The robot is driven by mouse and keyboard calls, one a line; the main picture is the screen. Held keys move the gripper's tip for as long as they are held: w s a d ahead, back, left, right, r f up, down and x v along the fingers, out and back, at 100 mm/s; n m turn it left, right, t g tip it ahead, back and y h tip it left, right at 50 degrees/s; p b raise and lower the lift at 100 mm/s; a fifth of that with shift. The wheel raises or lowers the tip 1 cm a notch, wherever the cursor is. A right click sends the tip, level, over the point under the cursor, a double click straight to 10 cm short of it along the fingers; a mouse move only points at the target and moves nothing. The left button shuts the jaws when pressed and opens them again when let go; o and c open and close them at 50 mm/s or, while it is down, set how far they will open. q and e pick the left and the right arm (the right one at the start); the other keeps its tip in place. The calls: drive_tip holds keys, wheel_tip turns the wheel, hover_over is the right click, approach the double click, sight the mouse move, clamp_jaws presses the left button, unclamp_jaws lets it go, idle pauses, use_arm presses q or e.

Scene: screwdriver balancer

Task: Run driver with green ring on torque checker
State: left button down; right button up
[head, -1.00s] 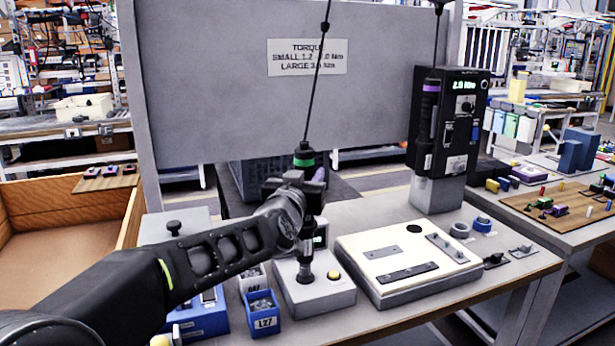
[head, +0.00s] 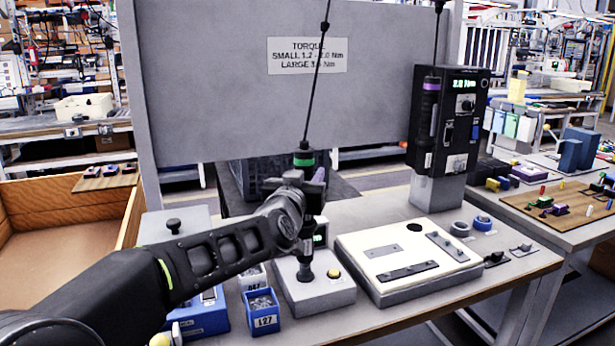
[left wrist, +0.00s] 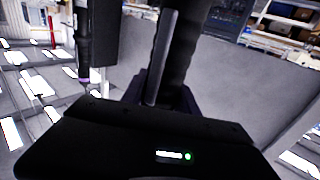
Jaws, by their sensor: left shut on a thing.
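The driver with the green ring (head: 303,159) hangs upright from its cable in the head view. My left gripper (head: 303,184) is shut on its body; the same dark driver body shows large in the left wrist view (left wrist: 180,65). The driver's lower tip reaches down to the torque checker (head: 314,290), a pale box with a yellow button (head: 333,272) and a small green display (head: 319,238). The tip appears to meet the dark socket on the checker's top; exact seating is hard to tell. My right gripper is not in view.
A black controller (head: 447,120) reading about 2.0 Nm holds a purple-ringed driver (head: 429,108). A white fixture (head: 408,260) lies right of the checker. Blue bins (head: 262,311) of screws stand left. A grey panel (head: 230,90) with a torque label rises behind.

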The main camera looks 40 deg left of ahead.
use_arm(q)
drive_tip(key=shift+f, duration=0.6)
idle(0.4)
drive_tip(key=shift+r+p, duration=0.65)
drive_tip(key=shift+r, duration=0.3)
wheel_tip(320, 180, up, 5)
drive_tip(key=p, duration=0.4)
drive_tip(key=shift+f, duration=0.2)
drive_tip(key=shift+a, duration=0.1)
